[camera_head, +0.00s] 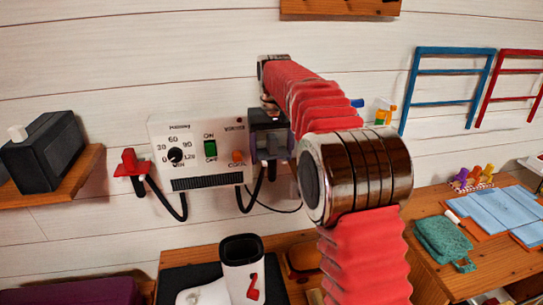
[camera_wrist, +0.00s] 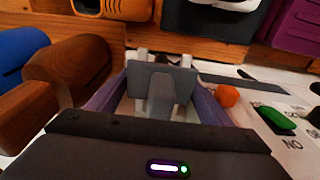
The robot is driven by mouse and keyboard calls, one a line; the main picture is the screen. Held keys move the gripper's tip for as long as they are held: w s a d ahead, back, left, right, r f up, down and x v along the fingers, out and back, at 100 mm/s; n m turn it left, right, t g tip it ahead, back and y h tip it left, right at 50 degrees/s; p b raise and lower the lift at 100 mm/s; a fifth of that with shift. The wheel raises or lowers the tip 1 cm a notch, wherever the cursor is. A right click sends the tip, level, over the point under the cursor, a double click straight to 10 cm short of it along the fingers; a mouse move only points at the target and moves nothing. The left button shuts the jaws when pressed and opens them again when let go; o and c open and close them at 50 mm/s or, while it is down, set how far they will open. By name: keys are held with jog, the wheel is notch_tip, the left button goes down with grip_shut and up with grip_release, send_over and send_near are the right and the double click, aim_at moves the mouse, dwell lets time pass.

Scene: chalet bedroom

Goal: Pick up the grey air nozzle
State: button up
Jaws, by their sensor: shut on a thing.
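The grey air nozzle (camera_wrist: 160,88) is between the two fingers of my gripper (camera_wrist: 158,108) in the wrist view. The fingers stand on either side of it and are shut on it. In the head view my gripper (camera_head: 270,145) is at the wall, just right of the white control box (camera_head: 203,152). The nozzle (camera_head: 273,146) shows there only as a small grey shape, partly hidden by my gripper and arm. I cannot tell whether it still touches its mount.
A red tool (camera_head: 130,163) hangs left of the control box, and black cables loop below the box. A dark box (camera_head: 42,150) sits on a shelf at left. Blue and red racks (camera_head: 447,72) are on the wall at right.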

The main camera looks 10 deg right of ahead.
aim_at(272, 136)
jog(key=shift+r, duration=0.1)
jog(key=shift+s+r, duration=0.15)
jog(key=shift+r, duration=3.3)
jog(key=s, duration=1.9)
jog(key=shift+s, duration=0.35)
